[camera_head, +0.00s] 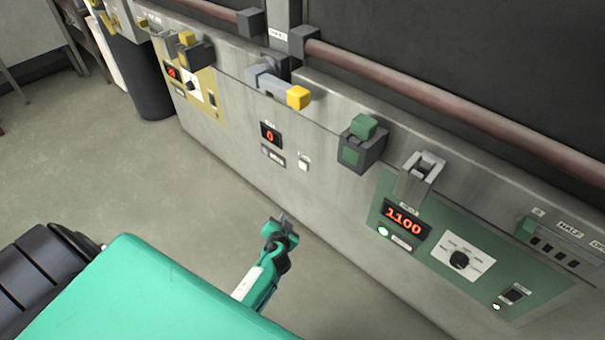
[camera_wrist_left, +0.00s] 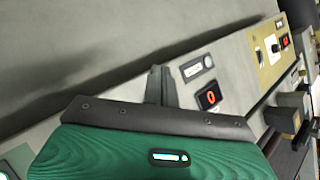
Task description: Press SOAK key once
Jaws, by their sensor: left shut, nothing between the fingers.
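No label reading SOAK is legible, so I cannot tell which key it is. In the head view a small red display showing 0 (camera_head: 270,134) sits on the grey front, with a labelled plate (camera_head: 273,157) below it and a small pale key (camera_head: 303,162) to its right. My left gripper (camera_head: 284,221) is shut and empty, in front of and lower than these, apart from them in the picture. In the left wrist view its fingers (camera_wrist_left: 158,85) point toward the front, near the display (camera_wrist_left: 209,96) and a plate with a round button (camera_wrist_left: 207,62). My right gripper is out of view.
A green panel (camera_head: 462,291) with a display reading 1100 (camera_head: 403,219) and a dial is at right. A yellow panel (camera_head: 205,85) is at left. Green and yellow blocks and a reddish rail (camera_head: 420,90) run along the top. The floor (camera_head: 100,180) at left is clear.

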